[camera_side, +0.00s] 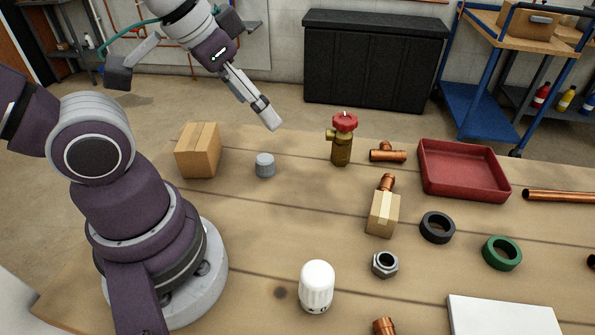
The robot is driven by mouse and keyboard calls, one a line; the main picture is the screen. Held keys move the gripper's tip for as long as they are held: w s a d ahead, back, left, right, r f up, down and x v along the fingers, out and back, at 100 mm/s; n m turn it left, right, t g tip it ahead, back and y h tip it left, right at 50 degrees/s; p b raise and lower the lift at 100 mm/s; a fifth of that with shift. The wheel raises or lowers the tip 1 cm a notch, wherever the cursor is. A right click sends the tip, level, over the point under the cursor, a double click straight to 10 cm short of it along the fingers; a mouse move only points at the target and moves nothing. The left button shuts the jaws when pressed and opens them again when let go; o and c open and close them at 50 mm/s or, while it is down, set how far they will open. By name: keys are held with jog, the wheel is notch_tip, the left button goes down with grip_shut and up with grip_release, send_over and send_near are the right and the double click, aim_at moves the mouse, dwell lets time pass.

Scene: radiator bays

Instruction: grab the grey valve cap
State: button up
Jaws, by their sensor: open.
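The grey valve cap (265,165) stands on the wooden table, a small ribbed grey cylinder just right of a cardboard box. My gripper (272,121) is above the table's far edge, higher than the cap and slightly to its right in the picture. It points down and to the right, is apart from the cap and holds nothing that I can see. The fingers are seen nearly edge-on, so the gap between them is hard to make out.
The cardboard box (198,150) stands close left of the cap. A white thermostat head (316,287) stands in front. Bare table surrounds the cap's front.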

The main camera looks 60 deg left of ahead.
jog(key=n+g+y, duration=0.4)
jog(key=n, duration=0.9)
send_near(264, 159)
jog(key=x, duration=1.1)
jog(key=shift+w, duration=0.1)
jog(key=c, duration=0.8)
